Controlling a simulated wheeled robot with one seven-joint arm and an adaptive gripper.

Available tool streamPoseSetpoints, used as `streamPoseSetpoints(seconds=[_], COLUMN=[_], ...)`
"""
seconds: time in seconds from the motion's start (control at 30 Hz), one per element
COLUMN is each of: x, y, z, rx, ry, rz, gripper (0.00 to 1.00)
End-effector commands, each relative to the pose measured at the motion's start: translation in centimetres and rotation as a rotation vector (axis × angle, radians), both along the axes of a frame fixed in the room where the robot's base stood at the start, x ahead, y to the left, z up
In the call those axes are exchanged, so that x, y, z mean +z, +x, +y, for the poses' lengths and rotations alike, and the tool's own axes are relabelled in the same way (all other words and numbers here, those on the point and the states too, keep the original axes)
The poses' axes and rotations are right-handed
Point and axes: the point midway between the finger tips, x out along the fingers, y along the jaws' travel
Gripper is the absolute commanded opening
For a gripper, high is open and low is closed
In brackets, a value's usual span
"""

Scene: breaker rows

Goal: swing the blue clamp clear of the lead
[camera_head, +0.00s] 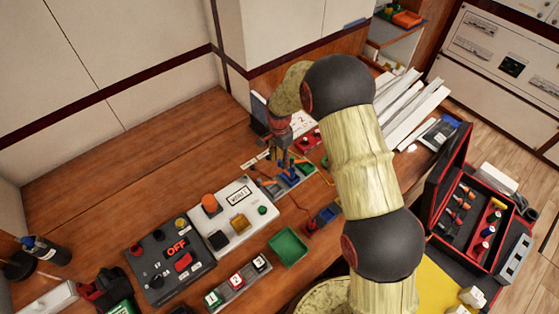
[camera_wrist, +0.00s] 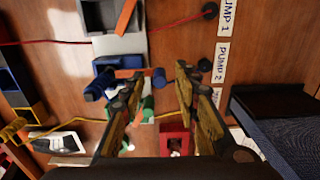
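The blue clamp (camera_wrist: 104,82) sits in the middle of a row of clamp blocks in the wrist view. An orange bar (camera_wrist: 130,73) runs from it to a blue knob (camera_wrist: 159,79). My gripper (camera_wrist: 157,82) is open, its fingers on either side of the knob; I cannot tell whether either finger touches it. In the head view, my gripper (camera_head: 283,150) is over the far end of the row, hiding part of it. A red lead (camera_wrist: 50,42) passes above the blue clamp in the wrist view, and a yellow lead (camera_wrist: 50,128) passes below. Which lead lies under the bar is unclear.
A grey clamp block (camera_wrist: 120,45) and a green clamp part (camera_wrist: 147,112) flank the blue one. A red block (camera_wrist: 175,140) and PUMP 2 label (camera_wrist: 222,63) are close by. A white panel (camera_head: 228,222), green tray (camera_head: 289,247) and red toolbox (camera_head: 465,205) surround the row.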

Motion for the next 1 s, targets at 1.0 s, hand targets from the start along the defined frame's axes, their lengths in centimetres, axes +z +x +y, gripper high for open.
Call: streamPoseSetpoints(seconds=[1.0], x=[-0.31], y=[0.05], z=[0.01], rx=[0.000], ry=[0.001], rz=[-0.001], gripper=[0.00])
